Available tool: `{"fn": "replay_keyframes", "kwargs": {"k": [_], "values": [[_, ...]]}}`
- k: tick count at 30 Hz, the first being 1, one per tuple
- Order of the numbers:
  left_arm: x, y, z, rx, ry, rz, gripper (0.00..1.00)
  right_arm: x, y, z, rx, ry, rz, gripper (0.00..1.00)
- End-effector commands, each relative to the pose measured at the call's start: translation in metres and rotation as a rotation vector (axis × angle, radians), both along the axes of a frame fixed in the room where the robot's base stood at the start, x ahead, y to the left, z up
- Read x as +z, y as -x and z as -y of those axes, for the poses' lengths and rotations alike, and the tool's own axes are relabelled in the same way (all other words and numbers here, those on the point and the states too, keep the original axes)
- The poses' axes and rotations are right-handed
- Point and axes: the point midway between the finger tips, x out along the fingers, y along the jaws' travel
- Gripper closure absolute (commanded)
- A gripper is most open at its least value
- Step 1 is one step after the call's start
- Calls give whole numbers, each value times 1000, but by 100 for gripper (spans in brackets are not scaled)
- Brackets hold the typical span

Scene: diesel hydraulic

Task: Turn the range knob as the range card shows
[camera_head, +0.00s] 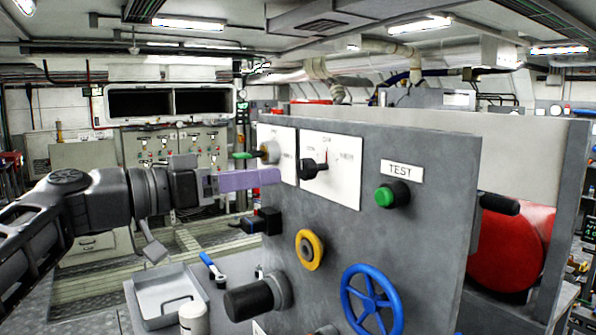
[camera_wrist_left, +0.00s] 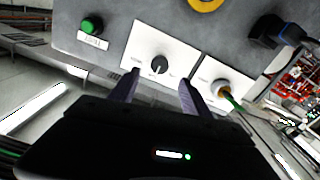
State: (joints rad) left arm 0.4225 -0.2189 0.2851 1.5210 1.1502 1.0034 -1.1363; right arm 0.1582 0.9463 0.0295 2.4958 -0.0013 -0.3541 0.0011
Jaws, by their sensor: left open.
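The black knob (camera_head: 312,168) sits on a white plate (camera_head: 345,185) with dark lettering and a red mark, on the grey upright panel. The lettering is too small to read. I cannot tell which plate or label is the range card. My left gripper (camera_head: 268,178) is open and empty, left of the knob and apart from it, with one purple finger showing. In the left wrist view the knob (camera_wrist_left: 159,66) lies ahead, between the lines of the open fingers (camera_wrist_left: 157,82). My right gripper is not in view.
A second white plate holds a brass fitting with a green handle (camera_head: 244,155), close to my left gripper. The panel also carries a green TEST button (camera_head: 386,196), a yellow ring (camera_head: 310,250), a blue handwheel (camera_head: 371,300) and a black cylindrical handle (camera_head: 250,299). A metal tray (camera_head: 150,300) lies below.

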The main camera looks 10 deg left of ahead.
Motion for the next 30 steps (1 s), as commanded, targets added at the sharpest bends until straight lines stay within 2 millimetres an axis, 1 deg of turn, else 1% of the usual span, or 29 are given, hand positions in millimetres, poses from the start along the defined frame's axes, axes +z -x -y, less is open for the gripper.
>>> {"fn": "replay_keyframes", "kwargs": {"k": [5,15,18,22,29,30], "values": [[1,-7,7,-2,0,-3,44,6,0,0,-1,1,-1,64],[3,-43,42,-2,1,-3,44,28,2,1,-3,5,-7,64],[2,-51,50,-1,1,-2,44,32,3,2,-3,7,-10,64],[0,-55,55,-1,0,-1,44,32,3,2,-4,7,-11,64],[0,-55,55,0,0,0,44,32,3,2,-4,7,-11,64],[0,-55,55,0,0,0,47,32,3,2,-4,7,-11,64]]}}
